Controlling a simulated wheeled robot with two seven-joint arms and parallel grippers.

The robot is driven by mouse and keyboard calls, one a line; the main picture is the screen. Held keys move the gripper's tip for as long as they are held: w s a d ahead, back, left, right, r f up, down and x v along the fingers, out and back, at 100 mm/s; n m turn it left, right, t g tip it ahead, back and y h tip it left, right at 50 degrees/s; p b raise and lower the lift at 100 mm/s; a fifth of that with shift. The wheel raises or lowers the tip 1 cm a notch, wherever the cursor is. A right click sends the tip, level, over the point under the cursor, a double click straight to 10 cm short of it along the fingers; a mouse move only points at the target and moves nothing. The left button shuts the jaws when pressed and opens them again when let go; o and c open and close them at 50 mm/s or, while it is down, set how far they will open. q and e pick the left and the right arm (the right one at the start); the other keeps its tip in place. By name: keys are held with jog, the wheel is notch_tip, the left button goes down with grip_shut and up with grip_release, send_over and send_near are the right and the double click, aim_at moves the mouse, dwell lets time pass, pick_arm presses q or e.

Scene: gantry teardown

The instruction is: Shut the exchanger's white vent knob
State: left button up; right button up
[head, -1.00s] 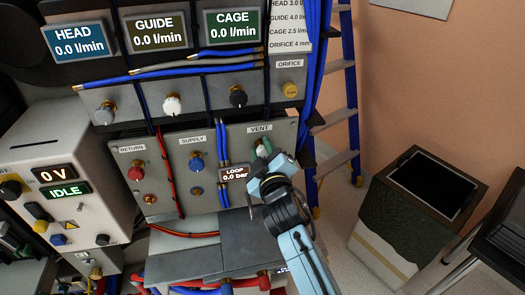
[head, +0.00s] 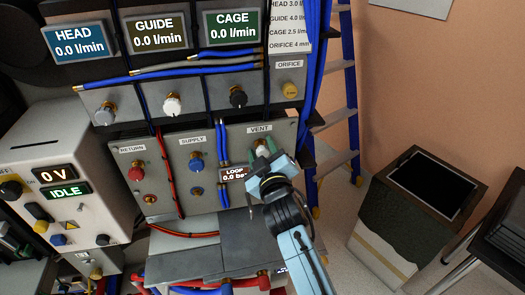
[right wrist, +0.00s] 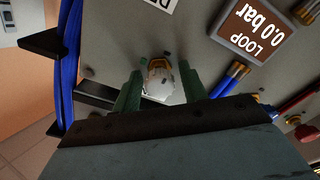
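The white vent knob (head: 262,146) is at the upper right of the grey exchanger panel (head: 218,165), under the VENT label. In the right wrist view the knob (right wrist: 158,82) lies between the two green fingers, with a brassy fitting behind it. My right gripper (head: 268,154) is in front of the knob, its fingers spread. In the right wrist view the gripper (right wrist: 160,92) shows narrow gaps beside the knob, and I see no clear grip on it. The loop display (right wrist: 258,27) reads 0.0 bar. My left gripper is not in view.
The red return knob (head: 136,173) and blue supply knob (head: 196,164) are to the left on the same panel. Blue hoses and a blue ladder (head: 340,120) stand close on the right. Above is a row of valve knobs with the orifice knob (head: 290,90).

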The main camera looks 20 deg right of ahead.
jog(key=shift+o, duration=0.5)
jog(key=shift+s, duration=0.25)
jog(key=s, duration=1.3)
jog(key=shift+a, duration=0.4)
